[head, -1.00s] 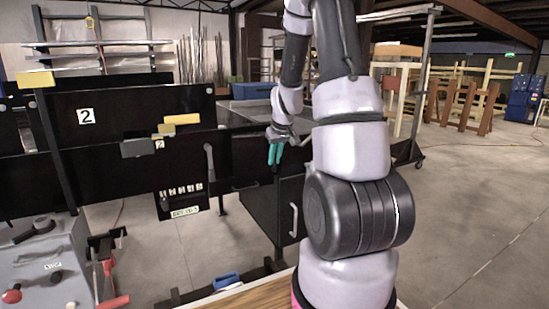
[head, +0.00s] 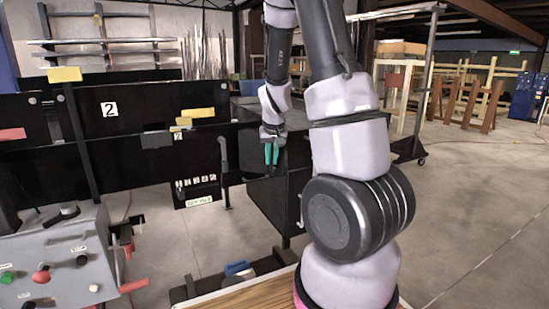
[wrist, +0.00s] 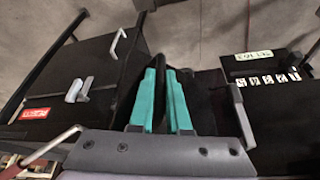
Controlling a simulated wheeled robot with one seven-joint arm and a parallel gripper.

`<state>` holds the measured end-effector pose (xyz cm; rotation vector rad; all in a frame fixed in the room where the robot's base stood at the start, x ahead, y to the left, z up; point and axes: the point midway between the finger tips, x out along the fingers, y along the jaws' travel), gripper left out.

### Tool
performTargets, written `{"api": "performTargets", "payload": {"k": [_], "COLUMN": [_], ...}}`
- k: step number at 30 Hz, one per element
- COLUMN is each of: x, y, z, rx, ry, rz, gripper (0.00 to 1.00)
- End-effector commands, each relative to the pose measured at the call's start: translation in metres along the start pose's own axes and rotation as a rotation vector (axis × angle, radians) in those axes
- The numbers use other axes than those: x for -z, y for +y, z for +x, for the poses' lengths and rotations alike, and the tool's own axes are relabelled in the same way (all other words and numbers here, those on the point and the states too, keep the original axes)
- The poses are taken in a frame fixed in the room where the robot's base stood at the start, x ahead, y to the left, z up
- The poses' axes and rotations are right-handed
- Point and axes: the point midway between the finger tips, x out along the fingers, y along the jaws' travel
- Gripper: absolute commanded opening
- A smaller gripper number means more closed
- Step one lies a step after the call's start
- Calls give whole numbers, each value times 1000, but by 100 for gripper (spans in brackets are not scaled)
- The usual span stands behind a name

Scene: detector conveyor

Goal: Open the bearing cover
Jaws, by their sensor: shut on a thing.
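My gripper (head: 271,154) with teal fingers points down in front of the black machine panels, right of the numbered counters. In the wrist view, my gripper (wrist: 160,100) is shut on a dark bar-shaped handle (wrist: 159,68), which runs between the teal fingers. I take this handle to belong to the bearing cover. The cover's outline is hard to tell against the black panels, and I cannot tell whether it has swung at all. My fingers and palm hide part of the handle.
A black box (wrist: 75,65) with silver handles is beside the gripper. The counters (wrist: 265,85) are on the other side. A grey control console (head: 60,262) with buttons stands at the left front. A wooden tabletop (head: 262,292) is in front. Open floor lies right.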

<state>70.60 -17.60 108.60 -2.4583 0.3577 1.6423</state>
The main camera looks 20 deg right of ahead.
Motion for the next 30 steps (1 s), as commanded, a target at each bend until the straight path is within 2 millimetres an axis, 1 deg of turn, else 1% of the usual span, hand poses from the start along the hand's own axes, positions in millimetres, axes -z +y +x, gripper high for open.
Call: {"api": "performTargets", "payload": {"k": [1,11,18,30], "x": [-1,-10,-16,-18], "y": [-7,-30,-52,-90], "z": [-1,-4,-7,-8], "rx": [-9,-87,-145,-229], "ry": [2,4,5,6], "rz": [15,203,341,553], "gripper": [0,0,0,0]}}
